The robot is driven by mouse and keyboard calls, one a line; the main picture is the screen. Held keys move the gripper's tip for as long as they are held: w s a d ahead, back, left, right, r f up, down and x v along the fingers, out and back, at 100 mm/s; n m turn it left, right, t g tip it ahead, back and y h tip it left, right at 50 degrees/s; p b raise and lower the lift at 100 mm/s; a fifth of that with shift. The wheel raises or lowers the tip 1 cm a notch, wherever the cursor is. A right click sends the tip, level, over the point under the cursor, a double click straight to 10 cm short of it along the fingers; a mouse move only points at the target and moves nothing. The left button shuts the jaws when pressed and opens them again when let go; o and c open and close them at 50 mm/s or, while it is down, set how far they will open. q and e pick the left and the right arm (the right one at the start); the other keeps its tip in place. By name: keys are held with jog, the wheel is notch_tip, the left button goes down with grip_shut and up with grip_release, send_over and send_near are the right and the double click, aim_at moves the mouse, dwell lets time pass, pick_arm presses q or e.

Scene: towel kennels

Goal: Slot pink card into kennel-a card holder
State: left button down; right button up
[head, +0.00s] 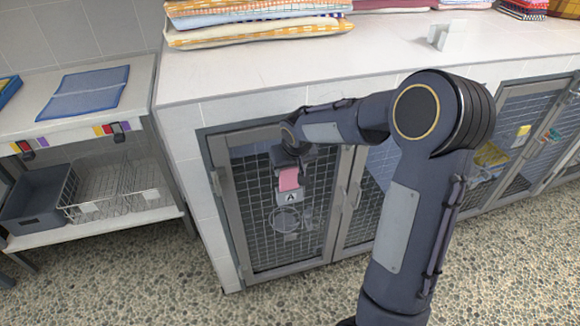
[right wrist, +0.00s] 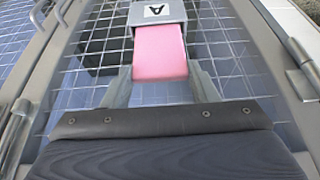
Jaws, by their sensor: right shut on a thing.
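The pink card (head: 289,180) is in my right gripper (head: 289,166), in front of the mesh door of kennel A (head: 222,172). The grey card holder (head: 290,196) with a white "A" label is on that door, just below the card. In the right wrist view, the gripper's fingers (right wrist: 160,84) are shut on the pink card (right wrist: 160,55). The card's far end meets the edge of the holder (right wrist: 157,13) and lines up with it. I cannot tell how deep the card sits inside. My left gripper is out of view.
A white counter (head: 240,75) with folded towels (head: 255,25) is above the kennels. A shelf unit on the left holds a blue cloth (head: 85,92), wire baskets (head: 145,185) and a grey bin (head: 38,200). More mesh doors stand to the right. The pebbled floor (head: 130,275) is clear.

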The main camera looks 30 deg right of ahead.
jog(key=shift+f+b, duration=1.5)
jog(key=shift+f, duration=0.3)
jog(key=o, duration=1.3)
jog(key=p, duration=0.1)
send_near(290, 177)
jog(key=shift+x, duration=0.9)
